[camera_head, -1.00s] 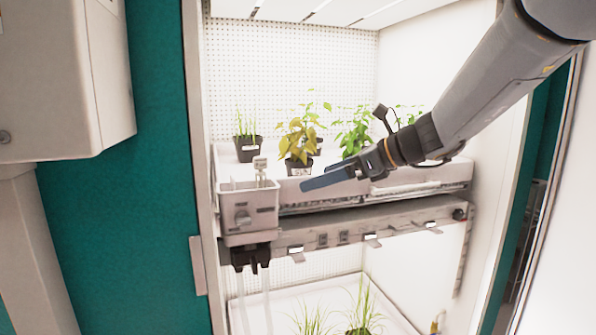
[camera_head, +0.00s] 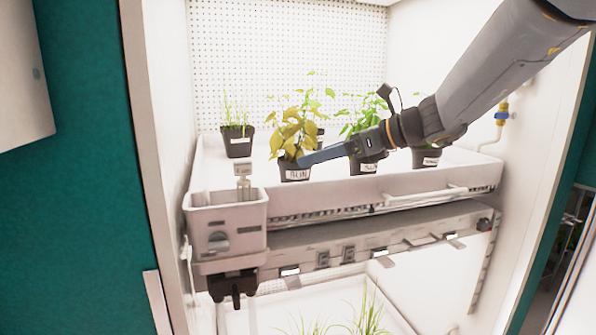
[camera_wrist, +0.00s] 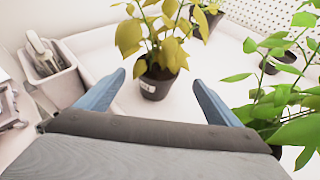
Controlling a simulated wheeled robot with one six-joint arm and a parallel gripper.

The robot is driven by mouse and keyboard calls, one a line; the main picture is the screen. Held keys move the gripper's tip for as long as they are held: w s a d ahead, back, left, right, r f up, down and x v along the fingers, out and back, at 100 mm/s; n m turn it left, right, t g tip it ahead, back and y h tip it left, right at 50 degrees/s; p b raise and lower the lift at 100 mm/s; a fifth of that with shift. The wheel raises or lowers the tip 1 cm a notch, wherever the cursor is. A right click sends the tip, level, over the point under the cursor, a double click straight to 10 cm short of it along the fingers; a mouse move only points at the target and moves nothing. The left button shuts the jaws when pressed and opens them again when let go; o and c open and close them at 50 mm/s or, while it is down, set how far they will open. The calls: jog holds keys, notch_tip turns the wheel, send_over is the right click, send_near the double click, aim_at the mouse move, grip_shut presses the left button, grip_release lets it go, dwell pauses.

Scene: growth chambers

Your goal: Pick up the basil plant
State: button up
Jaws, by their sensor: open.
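A yellow-leaved plant in a black pot with a white label (camera_head: 294,171) stands on the upper white tray. Its label is too small to read surely, and I cannot tell which plant is the basil. In the wrist view this pot (camera_wrist: 155,86) stands upright ahead of my gripper (camera_wrist: 155,78), between the lines of its two blue fingers. The fingers are open and empty. In the head view my gripper (camera_head: 302,161) reaches in from the right, its tip overlapping this pot. A green leafy plant in a black pot (camera_head: 362,168) is partly hidden behind my gripper.
A grassy seedling pot (camera_head: 238,142) stands at the back left of the tray (camera_head: 420,186). Another black pot (camera_head: 428,157) is at the right. A grey box with tools (camera_head: 226,222) hangs at the tray's front left corner. Green leaves crowd my right finger in the wrist view.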

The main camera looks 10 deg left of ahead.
aim_at(290, 171)
jog(key=p+x, duration=0.1)
jog(key=x, duration=0.2)
jog(key=p+x, duration=0.1)
jog(key=x, duration=0.3)
jog(key=shift+s+f+p, duration=0.15)
jog(key=shift+f+p, duration=0.15)
jog(key=shift+f, duration=0.2)
jog(key=shift+s+d+r, duration=0.2)
jog(key=shift+d, duration=0.1)
jog(key=shift+a+f, duration=0.15)
jog(key=shift+a, duration=0.05)
jog(key=c, duration=1.3)
